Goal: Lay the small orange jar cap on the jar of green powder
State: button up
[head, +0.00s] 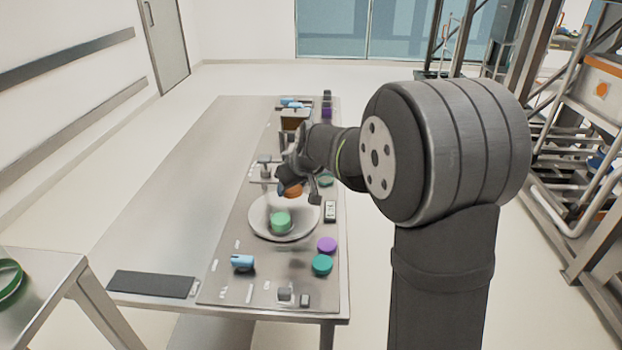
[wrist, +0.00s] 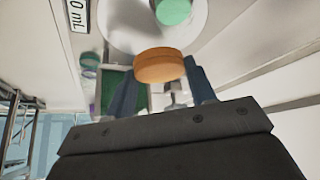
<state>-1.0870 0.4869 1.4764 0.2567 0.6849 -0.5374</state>
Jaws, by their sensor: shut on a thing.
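The small orange jar cap (wrist: 160,66) is held between the two fingers of my gripper (wrist: 163,80) in the wrist view. In the head view the orange cap (head: 292,191) shows below my gripper (head: 290,184), partly covered by it. The jar of green powder (head: 281,222) stands on a round white plate (head: 257,222). The cap is above the plate's far part, up and slightly right of the jar in the head view, and apart from it. In the wrist view the green jar (wrist: 173,11) is at the top edge, partly cut off.
A purple cap (head: 327,244) and a teal cap (head: 322,265) lie on the table's near right. A blue cylinder (head: 243,262) lies at the near left. A small labelled display (head: 330,211) is right of the plate.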

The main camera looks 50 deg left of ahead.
aim_at(279, 210)
jog(key=shift+y, duration=0.4)
jog(key=s+a+f, duration=0.2)
jog(key=a, duration=0.1)
jog(key=shift+s+f, duration=0.25)
jog(key=shift+f, duration=1.3)
jog(key=shift+d+f, duration=0.1)
jog(key=shift+f, duration=0.65)
jog(key=shift+f, duration=0.35)
jog(key=shift+c, duration=1)
jog(key=shift+d+f, duration=0.1)
jog(key=shift+s+f, duration=0.1)
jog(key=shift+f, duration=0.2)
jog(key=shift+c, duration=1.1)
